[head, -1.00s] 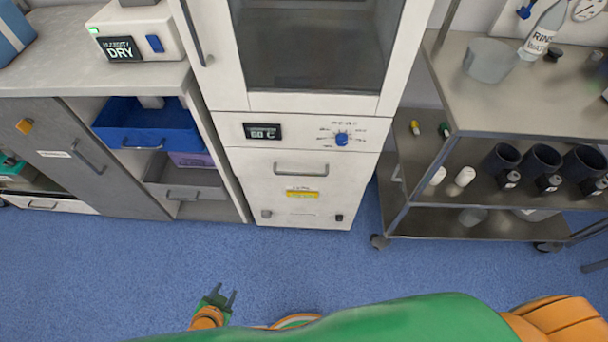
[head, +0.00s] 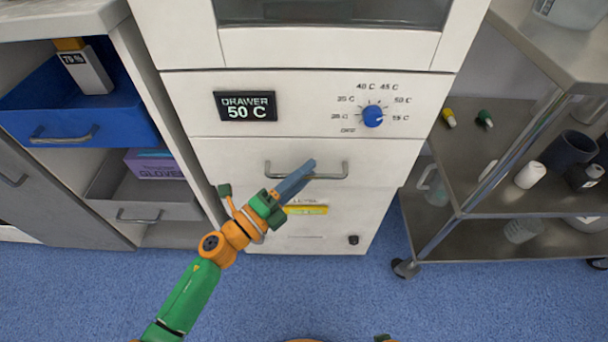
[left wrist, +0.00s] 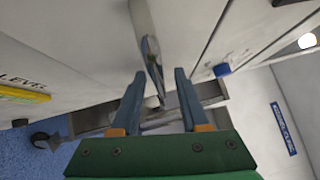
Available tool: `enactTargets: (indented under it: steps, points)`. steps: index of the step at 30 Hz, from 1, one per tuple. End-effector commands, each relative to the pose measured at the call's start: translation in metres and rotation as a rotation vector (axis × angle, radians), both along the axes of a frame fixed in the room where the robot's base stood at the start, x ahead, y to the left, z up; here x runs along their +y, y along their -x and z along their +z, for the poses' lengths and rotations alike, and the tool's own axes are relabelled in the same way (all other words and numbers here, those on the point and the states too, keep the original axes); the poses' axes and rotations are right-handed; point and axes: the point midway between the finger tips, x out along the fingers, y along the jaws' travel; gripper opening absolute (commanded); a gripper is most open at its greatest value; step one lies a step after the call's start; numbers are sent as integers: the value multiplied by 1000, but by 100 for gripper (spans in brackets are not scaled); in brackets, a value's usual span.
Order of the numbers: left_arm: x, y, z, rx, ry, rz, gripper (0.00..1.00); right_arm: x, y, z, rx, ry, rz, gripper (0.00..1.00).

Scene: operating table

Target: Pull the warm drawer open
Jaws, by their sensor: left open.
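The warm drawer (head: 230,160) is a white front below the control panel of the tall cabinet. It looks shut, its face flush with the cabinet. Its grey metal bar handle (head: 332,176) runs across the front. My left gripper (head: 303,174) reaches up to the handle from the lower left, and its fingers overlap the handle's middle. In the left wrist view, the handle bar (left wrist: 148,45) runs between the two parted fingers (left wrist: 157,85), with space on either side. Whether a finger touches the bar is not clear. My right gripper cannot be made out.
The display (head: 246,106) reads DRAWER 50 C, beside a blue knob (head: 373,117). A yellow label (head: 306,210) lies below the handle. An open shelf unit with a blue bin (head: 85,115) stands left. A metal cart (head: 470,203) stands close on the right. Blue floor is clear in front.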

Motion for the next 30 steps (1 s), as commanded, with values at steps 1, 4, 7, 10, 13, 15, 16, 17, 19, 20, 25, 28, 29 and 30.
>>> enactTargets:
  steps: [1,4,7,10,13,15,16,17,19,20,25,28,29,30]
  points:
    - [0,0,0,0,0,0,45,0,0,0,0,0,0,50]
    - [0,0,0,1,0,0,45,0,0,0,0,0,0,50]
    - [0,0,0,1,0,1,26,0,0,0,0,0,0,50]
    - [0,0,0,2,1,1,0,0,0,0,0,0,0,50]
    - [0,0,-1,2,1,1,0,0,0,0,-1,0,-1,50]
    - [0,0,-1,2,1,1,0,0,0,0,-1,0,-1,50]
    - [0,0,-1,2,1,1,0,0,0,0,-1,0,-1,50]
    - [0,0,-1,2,1,1,0,0,0,0,-1,0,-1,50]
    - [0,0,-1,2,1,1,0,0,0,0,0,0,-1,50]
    - [0,0,-1,2,1,1,0,0,0,0,0,0,-1,50]
    - [0,0,-1,2,1,1,0,0,0,0,0,0,0,50]
    - [0,0,-1,2,1,2,0,0,0,0,1,0,0,50]
    - [0,0,-1,2,1,2,0,0,0,0,1,0,0,50]
    - [0,0,-1,2,1,2,0,0,0,0,1,0,0,50]
